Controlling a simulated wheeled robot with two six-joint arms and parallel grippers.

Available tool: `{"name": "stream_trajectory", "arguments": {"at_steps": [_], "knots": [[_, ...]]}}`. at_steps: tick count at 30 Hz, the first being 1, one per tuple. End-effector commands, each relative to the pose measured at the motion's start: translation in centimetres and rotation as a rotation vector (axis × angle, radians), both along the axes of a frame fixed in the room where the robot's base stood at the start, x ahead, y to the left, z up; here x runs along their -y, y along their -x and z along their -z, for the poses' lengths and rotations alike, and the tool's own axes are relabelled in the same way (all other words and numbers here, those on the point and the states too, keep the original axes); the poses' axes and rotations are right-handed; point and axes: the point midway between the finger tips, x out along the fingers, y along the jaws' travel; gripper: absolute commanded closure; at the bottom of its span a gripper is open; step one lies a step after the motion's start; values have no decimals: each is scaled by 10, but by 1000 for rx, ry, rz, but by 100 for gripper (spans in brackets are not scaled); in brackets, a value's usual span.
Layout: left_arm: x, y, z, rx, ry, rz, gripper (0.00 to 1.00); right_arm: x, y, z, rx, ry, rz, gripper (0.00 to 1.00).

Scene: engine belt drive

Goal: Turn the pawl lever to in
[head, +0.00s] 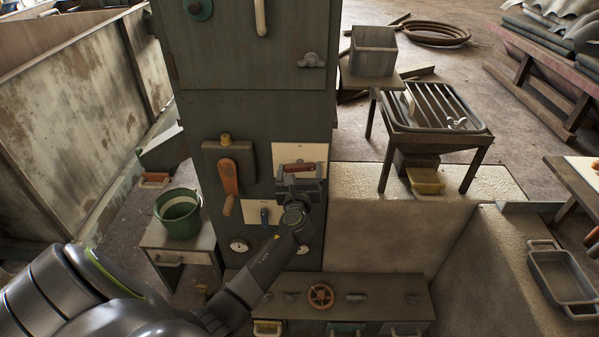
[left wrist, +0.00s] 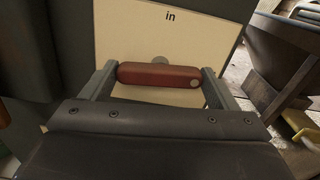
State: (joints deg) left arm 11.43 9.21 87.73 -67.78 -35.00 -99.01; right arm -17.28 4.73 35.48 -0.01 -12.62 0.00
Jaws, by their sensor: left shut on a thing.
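The pawl lever (head: 299,167) has a dark red handle and stands in front of a white plate (head: 300,151) on the tall dark green cabinet. In the left wrist view the red handle (left wrist: 158,75) lies about level across the picture, below the word "in" on the plate (left wrist: 200,40). My left gripper (head: 301,173) is at the lever, with one finger at each end of the handle, shut on it. The lever's pivot is mostly hidden behind the handle. My right gripper is not in view.
Left of the lever, an orange-brown handle (head: 229,178) hangs on the cabinet. A green bucket (head: 178,213) stands on a stool at left. A low bench with an orange handwheel (head: 320,296) is beneath.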

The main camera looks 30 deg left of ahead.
Motion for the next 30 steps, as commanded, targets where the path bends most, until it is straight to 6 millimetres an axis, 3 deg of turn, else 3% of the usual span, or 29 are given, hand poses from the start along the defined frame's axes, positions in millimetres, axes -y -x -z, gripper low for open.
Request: {"name": "stream_trajectory", "arguments": {"at_steps": [30], "knots": [[0,0,3,491,800,1,41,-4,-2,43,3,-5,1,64]]}}
